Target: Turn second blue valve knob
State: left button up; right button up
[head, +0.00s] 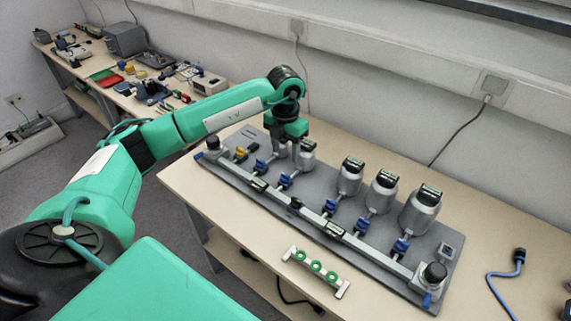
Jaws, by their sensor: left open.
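A row of several blue valve knobs runs along the pipe on a grey calibration board (235,165). The first blue knob from the left (261,165) and the second blue knob (285,181) sit near my left gripper. The third knob (331,207) and the last one at the right (400,247) are farther away. My left gripper (284,153) points down above the left part of the board, just behind the first two knobs. It appears empty; its fingertips are small and partly merge with a metal canister (308,155) behind. My right gripper is out of view.
Three larger metal canisters (350,176), (382,192), (421,209) with dark displays stand along the board's back. A small rack with green rings (316,268) lies in front. A blue cable (495,283) lies at right. A cluttered bench (105,85) stands at far left.

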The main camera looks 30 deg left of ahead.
pick_arm(q)
notch_tip(320, 180, up, 5)
jog(key=shift+f, duration=0.2)
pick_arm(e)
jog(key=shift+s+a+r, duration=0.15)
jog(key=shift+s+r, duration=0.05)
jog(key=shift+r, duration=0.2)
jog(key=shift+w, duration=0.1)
